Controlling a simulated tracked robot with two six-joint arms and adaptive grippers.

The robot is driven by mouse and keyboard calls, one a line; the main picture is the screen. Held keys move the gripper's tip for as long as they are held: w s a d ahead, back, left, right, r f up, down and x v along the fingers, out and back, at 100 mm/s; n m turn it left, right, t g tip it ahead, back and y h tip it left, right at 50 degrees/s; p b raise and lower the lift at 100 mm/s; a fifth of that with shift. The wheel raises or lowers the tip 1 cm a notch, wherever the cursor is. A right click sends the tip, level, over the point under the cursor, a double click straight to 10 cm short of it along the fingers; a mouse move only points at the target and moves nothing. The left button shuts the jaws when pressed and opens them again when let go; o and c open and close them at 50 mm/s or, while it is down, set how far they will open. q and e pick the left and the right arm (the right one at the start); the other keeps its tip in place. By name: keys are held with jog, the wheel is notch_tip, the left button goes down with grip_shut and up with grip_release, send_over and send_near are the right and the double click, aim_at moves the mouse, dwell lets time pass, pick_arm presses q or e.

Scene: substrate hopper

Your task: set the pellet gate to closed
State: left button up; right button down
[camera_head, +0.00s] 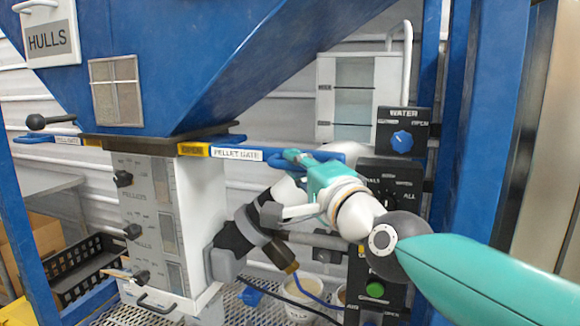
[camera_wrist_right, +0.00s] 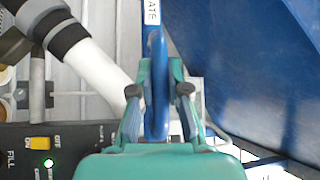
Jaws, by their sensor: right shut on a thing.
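The pellet gate (camera_head: 236,154) is a flat blue bar with a white PELLET GATE label, sticking out to the right beneath the blue hopper. A yellow patch (camera_head: 194,149), which seems to read OPEN, shows on the bar beside the hopper's outlet. The bar ends in a blue loop handle (camera_head: 272,160). My right gripper (camera_head: 300,160) is shut on this handle. In the right wrist view, the handle (camera_wrist_right: 157,100) stands between the teal fingers (camera_wrist_right: 158,85), with the label's end beyond it. My left gripper is out of view.
The blue hopper (camera_head: 190,60) hangs above. A grey-white metering box (camera_head: 165,215) with black knobs stands under it. WATER (camera_head: 402,138) and selector panels (camera_head: 390,178) sit close behind my right gripper. A white pipe and black clamp (camera_head: 240,235) lie below. A blue post (camera_head: 480,120) stands right.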

jog(key=shift+a+f, duration=0.15)
jog(key=shift+f, duration=0.05)
jog(key=shift+w+a+r+p, duration=0.1)
jog(key=shift+a+p, duration=0.25)
jog(key=shift+p, duration=0.05)
jog(key=w+a+p, duration=0.2)
jog(key=a+p, duration=0.1)
jog(key=a, duration=0.3)
jog(key=shift+f, duration=0.2)
jog(key=c, duration=1.1)
grip_release()
jog(key=shift+a, duration=0.2)
jog(key=shift+c, duration=0.2)
jog(key=v, duration=1.2)
jog(key=shift+d, duration=0.2)
